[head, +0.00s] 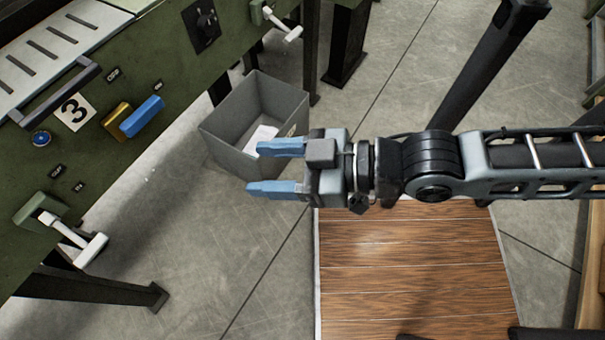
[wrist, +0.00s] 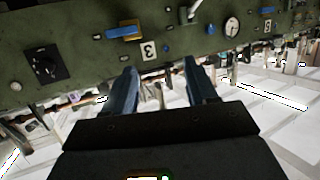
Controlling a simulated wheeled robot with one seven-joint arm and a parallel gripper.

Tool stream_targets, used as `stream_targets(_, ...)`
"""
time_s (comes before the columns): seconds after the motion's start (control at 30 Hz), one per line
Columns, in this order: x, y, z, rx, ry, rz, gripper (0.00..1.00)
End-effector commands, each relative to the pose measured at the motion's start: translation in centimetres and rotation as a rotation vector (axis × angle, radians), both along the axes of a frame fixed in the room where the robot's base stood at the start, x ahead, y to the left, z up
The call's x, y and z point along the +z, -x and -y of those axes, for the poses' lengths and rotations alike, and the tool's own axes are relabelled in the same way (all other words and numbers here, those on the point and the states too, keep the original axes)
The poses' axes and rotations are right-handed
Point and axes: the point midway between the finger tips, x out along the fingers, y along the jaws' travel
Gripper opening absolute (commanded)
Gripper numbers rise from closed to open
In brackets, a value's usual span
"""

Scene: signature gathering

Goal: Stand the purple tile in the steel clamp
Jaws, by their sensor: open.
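I see neither a purple tile nor a steel clamp in either view. My gripper (head: 255,168) is open and empty, with two blue fingers pointing left in the head view. It is in front of the green machine and appears over or beside a grey bin. In the wrist view my gripper (wrist: 160,72) has its fingers apart, toward the machine's panel, with nothing between them.
The green machine (head: 170,165) fills the left, with a number 3 plate (head: 73,112), a blue handle (head: 141,116) and white T-handles. The grey bin (head: 222,142) holds something white. A wooden platform (head: 410,270) lies below my arm.

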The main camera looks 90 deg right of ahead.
Motion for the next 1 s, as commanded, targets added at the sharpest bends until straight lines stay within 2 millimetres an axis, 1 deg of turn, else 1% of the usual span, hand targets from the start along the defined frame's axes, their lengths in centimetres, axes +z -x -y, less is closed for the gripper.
stream_targets(0.03,0.3,1.4,-1.0,0.039,-0.001,-0.01,0.57)
stream_targets(0.1,0.7,2.6,-1.9,0.077,-0.002,-0.011,0.57)
stream_targets(0.2,1.2,3.8,-2.7,0.113,-0.003,-0.011,0.57)
stream_targets(0.27,1.3,4.1,-2.9,0.124,-0.003,-0.01,0.57)
stream_targets(0.57,1.5,4.3,-3.0,0.129,-0.004,-0.009,0.57)
stream_targets(0.67,2.1,4.3,-3.0,0.128,-0.003,-0.009,0.57)
stream_targets(0.73,3.1,4.3,-3.0,0.128,-0.003,-0.009,0.57)
stream_targets(0.77,3.5,4.3,-3.0,0.128,-0.003,-0.009,0.56)
stream_targets(0.8,3.9,4.3,-3.0,0.128,-0.003,-0.009,0.52)
stream_targets(0.9,4.1,4.3,-3.0,0.128,-0.003,-0.009,0.43)
stream_targets(1.0,3.8,4.3,-3.0,0.128,-0.003,-0.009,0.43)
